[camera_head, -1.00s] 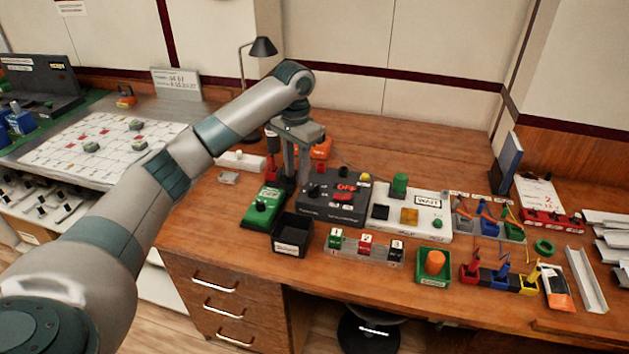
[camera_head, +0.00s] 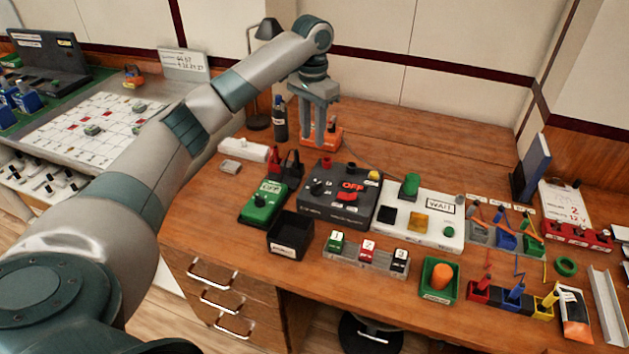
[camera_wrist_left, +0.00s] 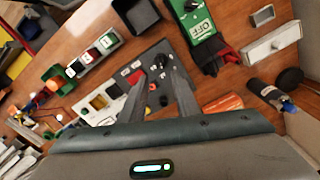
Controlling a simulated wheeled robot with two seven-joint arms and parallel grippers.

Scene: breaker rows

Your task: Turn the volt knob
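A dark grey box (camera_head: 351,211) on the bench carries a black knob (camera_head: 317,187) at its left and a red switch beside an OFF label. Its small lettering is too small to read. A green meter (camera_head: 264,203) with an OFF display and its own dark knob stands just left of it. I cannot tell from lettering which knob is the volt one. My left gripper (camera_head: 321,142) is open and empty, pointing down behind the dark box. In the left wrist view its two fingers (camera_wrist_left: 152,65) are apart, with the dark box (camera_wrist_left: 178,98) seen between and beyond them. My right gripper is out of view.
A black bin (camera_head: 290,236) stands in front of the green meter. A white panel (camera_head: 422,214) adjoins the dark box on the right. A dark bottle (camera_head: 280,119) and an orange item (camera_head: 318,137) stand near the gripper.

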